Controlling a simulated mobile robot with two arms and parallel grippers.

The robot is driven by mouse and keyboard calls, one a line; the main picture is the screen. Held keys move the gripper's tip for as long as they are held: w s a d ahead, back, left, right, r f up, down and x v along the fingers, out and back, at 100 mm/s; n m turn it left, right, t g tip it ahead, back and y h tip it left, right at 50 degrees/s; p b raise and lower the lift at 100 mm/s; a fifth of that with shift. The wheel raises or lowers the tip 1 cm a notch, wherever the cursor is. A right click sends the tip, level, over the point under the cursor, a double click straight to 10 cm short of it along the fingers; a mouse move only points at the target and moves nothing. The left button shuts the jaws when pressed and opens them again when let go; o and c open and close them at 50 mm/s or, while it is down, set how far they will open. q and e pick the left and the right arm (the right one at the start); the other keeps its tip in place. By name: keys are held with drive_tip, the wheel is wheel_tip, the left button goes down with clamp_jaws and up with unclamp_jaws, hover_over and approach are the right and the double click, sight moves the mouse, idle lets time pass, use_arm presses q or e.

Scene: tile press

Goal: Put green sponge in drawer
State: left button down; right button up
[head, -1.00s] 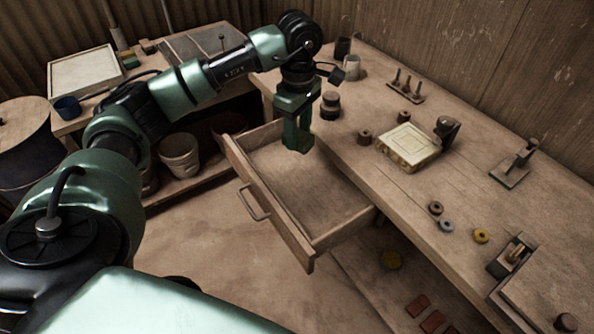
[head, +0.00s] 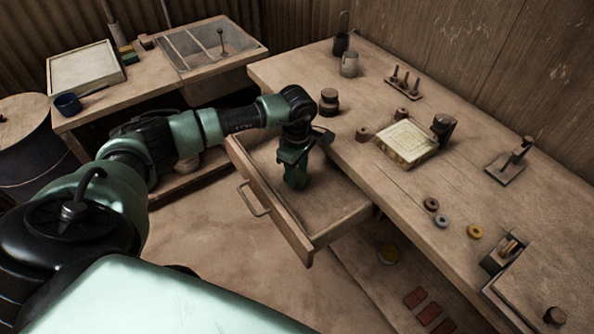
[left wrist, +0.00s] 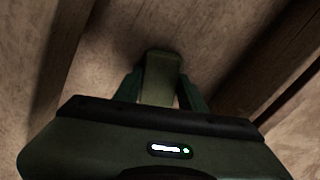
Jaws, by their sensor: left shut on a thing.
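The open drawer (head: 328,219) juts out from the front of the workbench, with its handle facing the lower left. My left gripper (head: 296,180) points down inside the drawer, between its walls. In the left wrist view my left gripper (left wrist: 160,90) is shut on the green sponge (left wrist: 161,77), which sits upright between the two fingers. The sponge's far end is close to the drawer floor (left wrist: 215,40); I cannot tell whether it touches. In the head view the sponge is hard to separate from the green fingers. My right gripper is not in view.
The workbench (head: 390,190) holds a tile press block (head: 408,143), several small rings, a peg stand (head: 403,84) and dark jars near the drawer's back end. A side table (head: 150,75) with trays stands at the upper left. The drawer's front part is clear.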

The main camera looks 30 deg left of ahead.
sight(297, 174)
use_arm(q)
drive_tip(key=shift+f, duration=0.15)
drive_tip(key=c, duration=1.1)
unclamp_jaws()
drive_tip(key=shift+o, duration=1.4)
drive_tip(key=shift+r, duration=0.55)
wheel_tip(297, 174, up, 11)
drive_tip(key=b, duration=0.2)
drive_tip(key=shift+r, duration=0.2)
